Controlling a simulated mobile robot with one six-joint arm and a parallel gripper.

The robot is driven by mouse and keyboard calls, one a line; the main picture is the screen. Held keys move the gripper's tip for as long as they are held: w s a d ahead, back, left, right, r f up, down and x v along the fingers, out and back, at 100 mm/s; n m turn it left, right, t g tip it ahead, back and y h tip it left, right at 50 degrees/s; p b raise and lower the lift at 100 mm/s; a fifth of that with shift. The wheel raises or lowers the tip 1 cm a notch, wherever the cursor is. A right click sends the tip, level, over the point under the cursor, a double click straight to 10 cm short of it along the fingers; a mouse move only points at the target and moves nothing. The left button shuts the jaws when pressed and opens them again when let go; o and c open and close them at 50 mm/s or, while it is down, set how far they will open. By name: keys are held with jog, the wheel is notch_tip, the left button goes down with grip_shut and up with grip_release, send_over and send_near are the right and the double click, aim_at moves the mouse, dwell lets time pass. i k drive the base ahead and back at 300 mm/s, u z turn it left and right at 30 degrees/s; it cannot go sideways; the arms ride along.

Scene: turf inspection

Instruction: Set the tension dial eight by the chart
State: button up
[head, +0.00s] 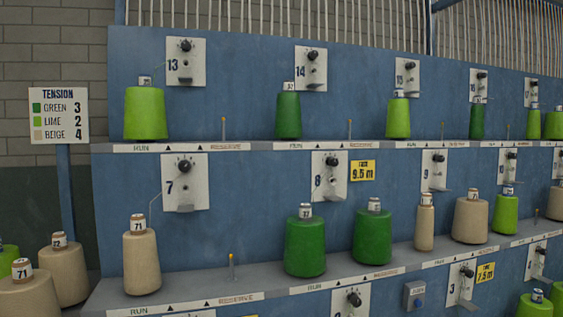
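The tension chart (58,115) stands on a blue post at the left. It reads green 3, lime 2, beige 4. Plate 8 (329,178) is on the blue panel in the middle row, with a black dial (331,162) at its top; its setting is too small to read. Below it on the shelf, a dark green cone (305,248) stands on the run side. A second dark green cone (372,238) stands to its right, on the reserve side. My gripper is not in view.
A yellow tag (362,171) reading 9.5 m is just right of plate 8. Plate 7 (184,182) and plate 9 (433,171) flank it. A beige cone (141,262) stands below plate 7. The shelf (200,285) between this cone and the green ones holds only a thin peg.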

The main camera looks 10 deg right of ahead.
aim_at(333, 162)
jog(key=u, duration=0.3)
jog(key=i, duration=1.2)
jog(key=z, duration=0.2)
